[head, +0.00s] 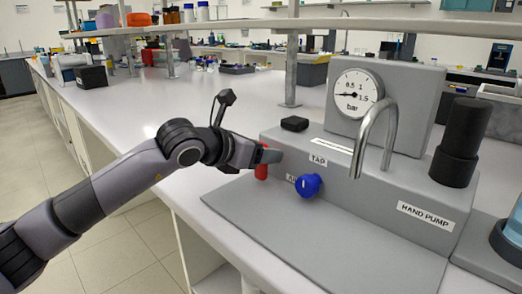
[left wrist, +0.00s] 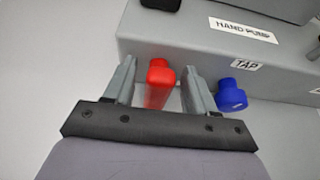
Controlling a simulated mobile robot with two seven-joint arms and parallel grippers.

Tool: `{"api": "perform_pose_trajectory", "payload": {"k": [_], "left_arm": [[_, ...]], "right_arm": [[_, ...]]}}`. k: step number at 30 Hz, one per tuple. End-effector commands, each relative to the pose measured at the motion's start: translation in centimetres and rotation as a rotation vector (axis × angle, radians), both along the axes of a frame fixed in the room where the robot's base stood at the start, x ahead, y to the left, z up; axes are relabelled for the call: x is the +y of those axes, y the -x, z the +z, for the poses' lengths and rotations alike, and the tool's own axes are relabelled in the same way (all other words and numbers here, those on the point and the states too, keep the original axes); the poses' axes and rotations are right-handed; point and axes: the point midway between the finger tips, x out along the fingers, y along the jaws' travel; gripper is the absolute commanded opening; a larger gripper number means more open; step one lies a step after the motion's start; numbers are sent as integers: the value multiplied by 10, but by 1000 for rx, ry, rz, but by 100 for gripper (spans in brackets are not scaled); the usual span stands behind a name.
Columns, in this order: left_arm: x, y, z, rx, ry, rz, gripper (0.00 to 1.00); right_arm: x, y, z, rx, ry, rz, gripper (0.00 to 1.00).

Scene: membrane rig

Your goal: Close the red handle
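The red handle (head: 262,163) is on the left part of the front of the grey rig (head: 400,205), and my left gripper partly covers it in the head view. In the left wrist view the red handle (left wrist: 158,84) stands between the two fingers of my left gripper (left wrist: 160,82). The fingers are apart, with a visible gap on each side of the handle. In the head view the left gripper (head: 268,155) is at the handle. My right gripper is in neither view.
A blue knob (head: 308,186) is right of the red handle, close to the right finger in the wrist view. A curved metal spout (head: 378,125), a pressure gauge (head: 354,94) and a black pump cylinder (head: 460,140) are on the rig.

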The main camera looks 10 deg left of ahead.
Motion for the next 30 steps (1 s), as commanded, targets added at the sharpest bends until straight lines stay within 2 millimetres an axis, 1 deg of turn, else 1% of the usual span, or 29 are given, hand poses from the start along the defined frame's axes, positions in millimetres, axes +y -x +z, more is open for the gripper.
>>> {"api": "perform_pose_trajectory", "payload": {"k": [7, 10, 22, 25, 30], "left_arm": [[1, 0, 1, 0, 3, 0, 55], [3, 4, 2, -1, 4, 0, 55], [30, 45, 22, -1, 2, 0, 55], [34, 51, 25, -1, 1, 1, 55], [36, 56, 27, 1, 2, 0, 55]], "right_arm": [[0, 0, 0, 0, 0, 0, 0], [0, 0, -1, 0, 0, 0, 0], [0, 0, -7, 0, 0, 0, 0], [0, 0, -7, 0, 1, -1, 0], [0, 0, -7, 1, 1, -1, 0]]}}
